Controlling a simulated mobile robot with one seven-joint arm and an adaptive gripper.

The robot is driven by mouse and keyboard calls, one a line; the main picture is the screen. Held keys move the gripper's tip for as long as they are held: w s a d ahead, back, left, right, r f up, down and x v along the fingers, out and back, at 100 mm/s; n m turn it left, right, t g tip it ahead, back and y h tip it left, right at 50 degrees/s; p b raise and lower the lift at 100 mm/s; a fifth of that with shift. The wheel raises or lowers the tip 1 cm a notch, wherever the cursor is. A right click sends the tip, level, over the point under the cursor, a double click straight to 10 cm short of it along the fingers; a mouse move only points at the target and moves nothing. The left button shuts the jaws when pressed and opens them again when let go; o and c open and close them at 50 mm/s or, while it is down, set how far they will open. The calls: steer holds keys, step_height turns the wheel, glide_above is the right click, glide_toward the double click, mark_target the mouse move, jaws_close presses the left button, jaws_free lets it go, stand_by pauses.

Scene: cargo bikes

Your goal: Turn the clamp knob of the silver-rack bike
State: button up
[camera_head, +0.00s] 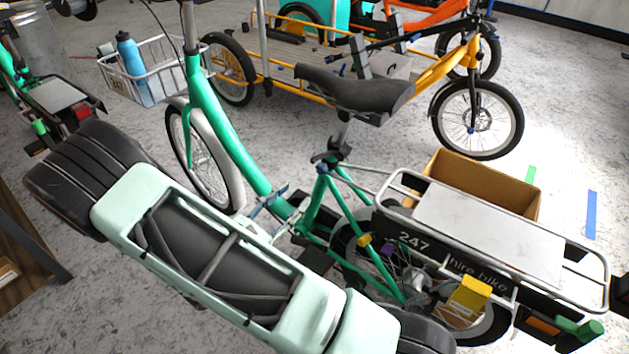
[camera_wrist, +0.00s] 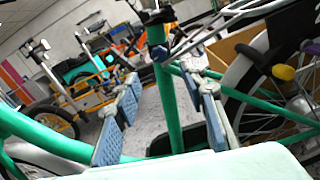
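The green bike (camera_head: 225,125) with a silver rear rack (camera_head: 480,222) marked "247 hire bike" stands in the middle of the head view. A small blue knob (camera_head: 322,168) shows at the top of its seat tube, below the black saddle (camera_head: 355,90). In the wrist view the blue knob (camera_wrist: 160,54) is on the upright green tube, beyond the fingertips. My gripper (camera_wrist: 164,82) is open, its two blue-padded fingers apart and empty, with the green tube showing between them. In the head view my gripper (camera_head: 272,208) is near the frame, below and left of the knob.
Yellow (camera_head: 365,240) and purple (camera_head: 387,248) knob-like parts sit by the rear wheel. A cardboard box (camera_head: 480,180) is behind the rack. A front basket (camera_head: 150,75) holds a blue bottle (camera_head: 130,53). An orange-yellow cargo bike (camera_head: 440,70) stands behind. Speckled floor is open at right.

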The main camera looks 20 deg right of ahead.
mark_target(319, 170)
steer(key=w+d+n+b, duration=0.1)
steer(key=w+d, duration=0.1)
steer(key=d, duration=0.1)
steer(key=w+d+n+b, duration=0.1)
steer(key=w+d, duration=0.1)
steer(key=d, duration=0.1)
steer(key=w+d+n+b, duration=0.1)
steer(key=w+d+b, duration=0.1)
steer(key=d, duration=0.1)
steer(key=shift+w+d+r+n, duration=0.1)
steer(key=shift+d+n, duration=0.05)
steer(key=shift+n, duration=0.15)
steer(key=shift+c, duration=0.4)
jaws_close()
